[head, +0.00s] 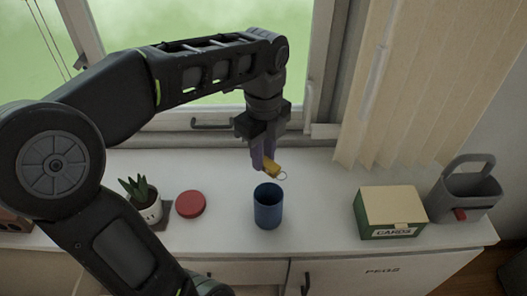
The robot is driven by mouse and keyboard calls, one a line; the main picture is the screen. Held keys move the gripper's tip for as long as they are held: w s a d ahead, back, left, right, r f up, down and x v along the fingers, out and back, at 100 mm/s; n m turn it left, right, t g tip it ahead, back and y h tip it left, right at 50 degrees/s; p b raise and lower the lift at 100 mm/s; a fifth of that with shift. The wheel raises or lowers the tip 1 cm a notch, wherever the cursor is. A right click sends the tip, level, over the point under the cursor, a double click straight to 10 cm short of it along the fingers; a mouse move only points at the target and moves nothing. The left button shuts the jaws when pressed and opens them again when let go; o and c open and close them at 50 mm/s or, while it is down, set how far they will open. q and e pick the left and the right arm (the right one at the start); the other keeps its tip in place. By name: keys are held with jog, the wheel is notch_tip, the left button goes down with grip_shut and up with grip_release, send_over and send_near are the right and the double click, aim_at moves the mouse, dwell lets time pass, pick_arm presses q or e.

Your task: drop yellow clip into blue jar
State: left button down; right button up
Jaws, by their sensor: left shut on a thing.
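The blue jar (268,212) stands upright on the white cabinet top in the head view, with its open mouth facing up. My left gripper (268,163) points down above and slightly behind the jar's mouth in the picture. It is shut on the yellow clip (272,171), which has a thin metal ring at its right side. The clip appears clear of the jar; how far above it and whether it lies straight over the opening is hard to tell from this view. My right gripper is not in view.
A red lid (191,204) and a potted plant (145,202) are left of the jar. A cards box (389,212) and a grey caddy (466,192) are to the right. The window (207,60) and blinds (425,75) are behind. Cabinet top (325,190) is bare between jar and box.

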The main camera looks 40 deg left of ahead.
pick_arm(q)
jog(key=shift+f+b, duration=0.4)
jog(key=shift+f, duration=0.5)
jog(key=c, duration=1.1)
grip_release()
jog(key=shift+c, duration=0.2)
jog(key=shift+r, duration=0.1)
jog(key=shift+r, duration=0.55)
notch_tip(320, 180, up, 6)
jog(key=p, duration=0.3)
jog(key=shift+f+p, duration=0.15)
jog(key=shift+p, duration=0.15)
jog(key=shift+r+p, duration=0.5)
jog(key=shift+p, duration=0.05)
